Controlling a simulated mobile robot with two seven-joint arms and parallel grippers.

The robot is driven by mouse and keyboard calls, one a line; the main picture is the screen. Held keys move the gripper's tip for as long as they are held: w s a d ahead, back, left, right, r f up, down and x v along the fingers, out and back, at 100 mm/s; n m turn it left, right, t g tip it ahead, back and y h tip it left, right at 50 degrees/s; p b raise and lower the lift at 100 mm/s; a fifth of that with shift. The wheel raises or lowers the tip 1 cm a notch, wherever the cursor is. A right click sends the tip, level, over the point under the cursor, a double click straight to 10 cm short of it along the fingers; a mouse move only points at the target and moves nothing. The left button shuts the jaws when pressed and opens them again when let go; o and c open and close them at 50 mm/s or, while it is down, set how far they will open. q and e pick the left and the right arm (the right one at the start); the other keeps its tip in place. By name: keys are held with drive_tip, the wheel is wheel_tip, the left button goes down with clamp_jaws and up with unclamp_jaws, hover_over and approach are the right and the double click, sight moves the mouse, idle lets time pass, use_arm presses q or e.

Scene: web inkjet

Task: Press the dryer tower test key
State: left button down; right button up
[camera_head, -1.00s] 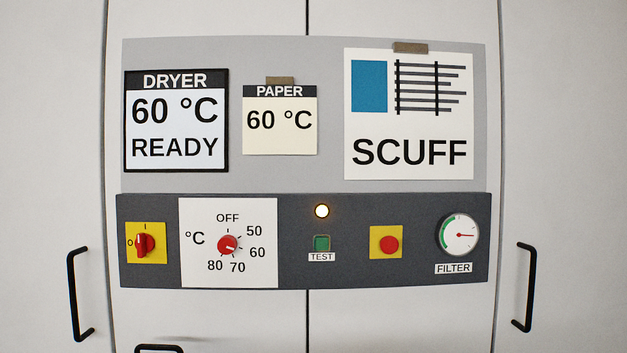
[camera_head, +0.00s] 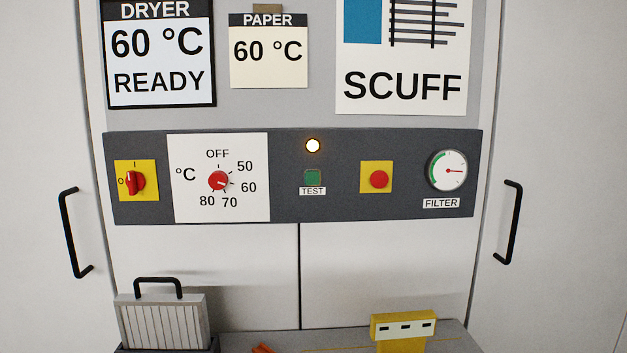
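A round lamp (camera_head: 313,146) above the key glows pale with an orange rim. To the left is a red temperature knob (camera_head: 219,181) on a white scale; its pointer is near 60. Above, the dryer display (camera_head: 158,55) reads 60 °C READY. Neither of my grippers is in view.
A red rotary switch (camera_head: 135,181), a red button on yellow (camera_head: 378,179) and a filter gauge (camera_head: 447,170) share the panel. Below stand a ribbed grey filter with black handle (camera_head: 165,321), a yellow block (camera_head: 403,325) and a small orange object (camera_head: 262,349). Door handles (camera_head: 509,222) flank the panel.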

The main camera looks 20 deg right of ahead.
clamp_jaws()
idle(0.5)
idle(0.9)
